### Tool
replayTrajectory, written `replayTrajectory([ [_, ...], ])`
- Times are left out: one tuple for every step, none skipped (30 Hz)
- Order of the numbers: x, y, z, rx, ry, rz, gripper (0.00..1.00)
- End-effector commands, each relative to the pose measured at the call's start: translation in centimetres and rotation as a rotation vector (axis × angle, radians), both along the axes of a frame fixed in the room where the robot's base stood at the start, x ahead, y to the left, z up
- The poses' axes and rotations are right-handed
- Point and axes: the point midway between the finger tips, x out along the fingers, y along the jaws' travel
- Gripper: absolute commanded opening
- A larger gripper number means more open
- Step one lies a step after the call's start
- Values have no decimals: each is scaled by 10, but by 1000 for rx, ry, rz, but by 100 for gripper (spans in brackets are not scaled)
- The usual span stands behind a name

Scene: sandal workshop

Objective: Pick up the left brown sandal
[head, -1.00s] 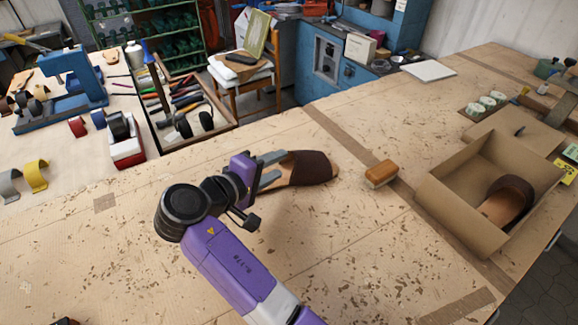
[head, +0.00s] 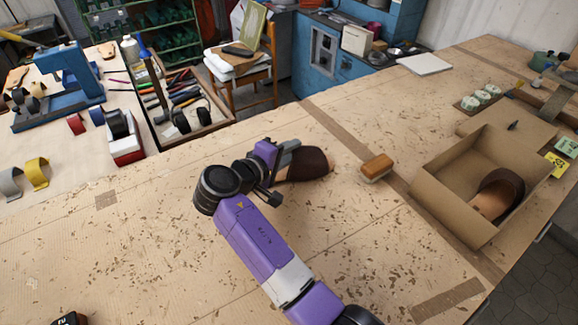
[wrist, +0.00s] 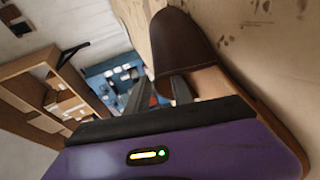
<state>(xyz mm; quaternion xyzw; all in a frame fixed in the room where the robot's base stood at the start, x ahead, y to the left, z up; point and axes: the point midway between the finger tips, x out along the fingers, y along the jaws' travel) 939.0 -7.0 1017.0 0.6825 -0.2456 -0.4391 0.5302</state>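A brown sandal (head: 312,163) with a wide dark strap and tan sole lies on the workbench in the head view, its near end partly hidden by my gripper. My gripper (head: 287,153) is at its open heel side, close to the strap. In the wrist view, the sandal (wrist: 185,45) is close up. My two gripper fingers (wrist: 158,93) are apart, one outside the sandal's edge and the other over the sandal near the strap opening. Whether they touch it is unclear. A second brown sandal (head: 499,190) lies inside an open cardboard box (head: 447,205).
A wooden block or brush (head: 376,167) lies just right of the sandal. A tool tray (head: 217,132) and blue machine (head: 70,75) stand on the left table. A chair (head: 245,75) is behind. The bench's front left is mostly clear.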

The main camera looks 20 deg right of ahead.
Motion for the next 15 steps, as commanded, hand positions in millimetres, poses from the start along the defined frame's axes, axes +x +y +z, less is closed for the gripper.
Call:
replayTrajectory([
  [0,0,0,0,0,0,16],
  [0,0,0,0,0,0,10],
  [0,0,0,0,0,0,2],
  [0,0,0,0,0,0,0],
  [0,0,0,0,0,0,0],
  [0,0,0,0,0,0,0],
  [0,0,0,0,0,0,0],
  [0,0,0,0,0,0,0],
  [0,0,0,0,0,0,0],
  [0,0,0,0,0,0,0],
  [0,0,0,0,0,0,0],
  [0,0,0,1,1,0,0],
  [0,0,0,0,1,0,0],
  [0,0,-1,0,1,0,0],
  [0,0,-1,0,1,0,0],
])
